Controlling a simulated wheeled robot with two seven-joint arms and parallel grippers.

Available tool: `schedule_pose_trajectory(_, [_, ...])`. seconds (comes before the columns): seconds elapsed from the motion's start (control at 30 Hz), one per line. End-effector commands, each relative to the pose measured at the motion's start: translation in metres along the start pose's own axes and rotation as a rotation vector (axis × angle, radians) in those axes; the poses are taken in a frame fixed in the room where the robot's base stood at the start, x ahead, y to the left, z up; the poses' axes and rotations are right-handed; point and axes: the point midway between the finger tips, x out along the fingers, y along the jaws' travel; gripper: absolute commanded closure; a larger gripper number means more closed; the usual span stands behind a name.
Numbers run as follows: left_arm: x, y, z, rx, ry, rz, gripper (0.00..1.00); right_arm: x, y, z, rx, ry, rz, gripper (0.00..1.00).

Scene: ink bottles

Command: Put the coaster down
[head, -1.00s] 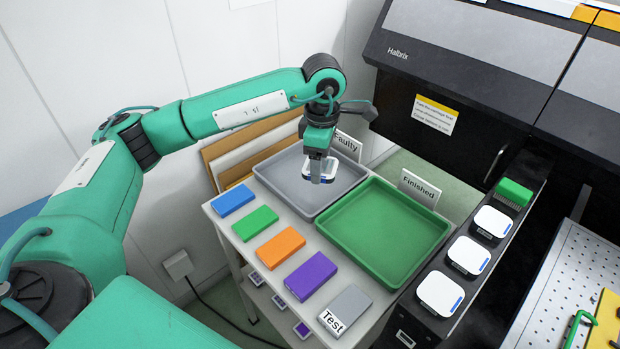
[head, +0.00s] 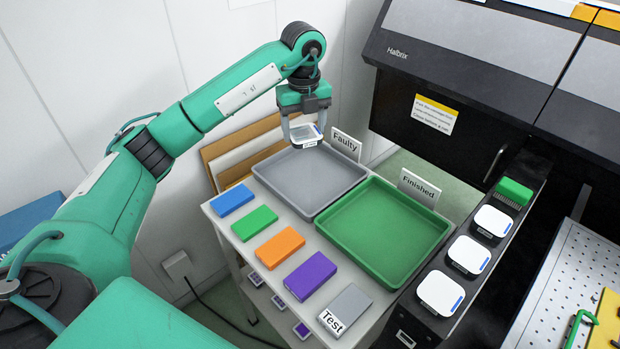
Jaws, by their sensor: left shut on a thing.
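A white square coaster (head: 303,141) with a dark edge and a small label is between the fingers of my left gripper (head: 305,128). The gripper is shut on it and points down. The coaster appears roughly level, over the far part of the grey tray (head: 285,187) by the "Faulty" sign (head: 345,144). It seems to be held above the tray, though the exact height is hard to judge. The grey tray looks empty. Three similar white coasters (head: 442,292) rest in a row on the black rack at the right. My right gripper is not in view.
An empty green tray (head: 385,226) with a "Finished" sign (head: 418,187) stands beside the grey one. Blue, green, orange, purple and grey blocks line the table's near edge, including this orange block (head: 281,245). A black Halbrix machine (head: 450,75) stands behind at the right.

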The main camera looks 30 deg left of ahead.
Motion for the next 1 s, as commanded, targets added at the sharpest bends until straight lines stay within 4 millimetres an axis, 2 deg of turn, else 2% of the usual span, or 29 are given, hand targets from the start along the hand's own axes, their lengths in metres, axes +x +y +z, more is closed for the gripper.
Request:
schedule_pose_trajectory(0.1, [-0.001,0.002,0.007,-0.186,0.002,0.001,0.60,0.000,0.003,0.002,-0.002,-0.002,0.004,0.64])
schedule_pose_trajectory(0.2, [-0.002,0.004,0.010,-0.297,0.001,0.000,0.60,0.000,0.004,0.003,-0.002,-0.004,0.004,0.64])
schedule_pose_trajectory(0.33, [-0.001,0.005,0.013,-0.374,0.001,0.000,0.60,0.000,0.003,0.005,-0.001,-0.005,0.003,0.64])
schedule_pose_trajectory(0.43, [0.010,0.005,0.013,-0.390,0.003,0.002,0.60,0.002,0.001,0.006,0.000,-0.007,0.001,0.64])
schedule_pose_trajectory(0.57, [0.035,0.005,0.012,-0.391,0.005,0.003,0.60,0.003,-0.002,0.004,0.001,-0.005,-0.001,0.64])
schedule_pose_trajectory(0.73, [0.079,0.006,0.013,-0.390,0.003,0.005,0.60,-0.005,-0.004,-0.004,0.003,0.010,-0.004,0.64])
schedule_pose_trajectory(0.9, [0.122,0.006,0.013,-0.390,0.002,0.005,0.60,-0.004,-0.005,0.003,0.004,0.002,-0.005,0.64])
schedule_pose_trajectory(1.0, [0.141,0.006,0.013,-0.390,0.002,0.003,0.60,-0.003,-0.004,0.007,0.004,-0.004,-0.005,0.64])
